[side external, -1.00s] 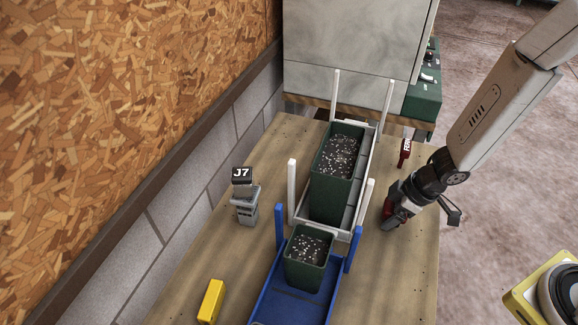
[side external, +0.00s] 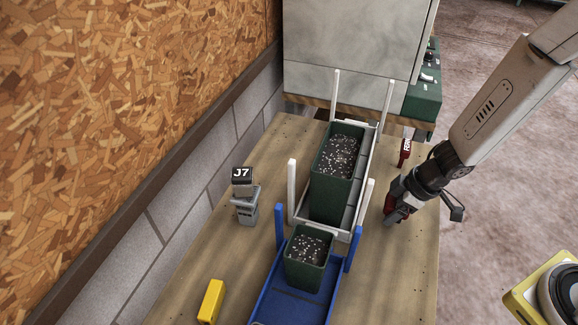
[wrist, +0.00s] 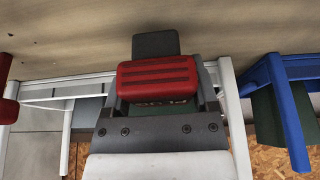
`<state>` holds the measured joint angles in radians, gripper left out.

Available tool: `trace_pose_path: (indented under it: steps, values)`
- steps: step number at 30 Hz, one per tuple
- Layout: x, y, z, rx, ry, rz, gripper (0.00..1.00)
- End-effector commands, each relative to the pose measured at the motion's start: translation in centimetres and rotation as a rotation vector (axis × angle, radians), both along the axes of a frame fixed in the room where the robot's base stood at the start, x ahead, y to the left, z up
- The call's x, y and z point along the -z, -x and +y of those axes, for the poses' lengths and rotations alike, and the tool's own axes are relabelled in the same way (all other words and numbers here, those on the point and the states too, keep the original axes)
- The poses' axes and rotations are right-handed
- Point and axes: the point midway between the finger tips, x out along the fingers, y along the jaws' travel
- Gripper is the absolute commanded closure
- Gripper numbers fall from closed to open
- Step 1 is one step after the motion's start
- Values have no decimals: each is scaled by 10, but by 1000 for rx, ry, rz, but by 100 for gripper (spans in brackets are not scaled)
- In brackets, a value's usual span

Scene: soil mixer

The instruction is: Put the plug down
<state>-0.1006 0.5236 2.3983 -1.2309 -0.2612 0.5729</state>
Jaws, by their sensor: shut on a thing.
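My gripper (side external: 395,207) is shut on a red piece that I take to be the plug (wrist: 157,82). In the wrist view the plug is a red block with dark ribs, at the middle between the grey jaws. A dark grey flat part shows beyond it. In the side external view my gripper is low over the right part of the wooden table (side external: 395,270), to the right of the white rack (side external: 345,232). Only a little red shows at the jaws there. I cannot tell whether the plug touches the table.
A dark green pot (side external: 330,188) of soil stands in the white rack. A smaller pot (side external: 305,272) stands in the blue tray (side external: 280,305). A red label piece (side external: 405,150) is behind my gripper. A grey J7 piece (side external: 245,208) and yellow block (side external: 211,302) are left. Table front right is clear.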

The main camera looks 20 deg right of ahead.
Motion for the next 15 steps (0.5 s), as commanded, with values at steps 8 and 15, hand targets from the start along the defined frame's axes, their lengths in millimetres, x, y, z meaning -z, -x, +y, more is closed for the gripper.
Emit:
trace_pose_path:
  steps: [8, 15]
  values:
    - [-19, -1, 0, -1, 0, -3, 95]
    - [-35, -1, 0, 0, 2, -5, 95]
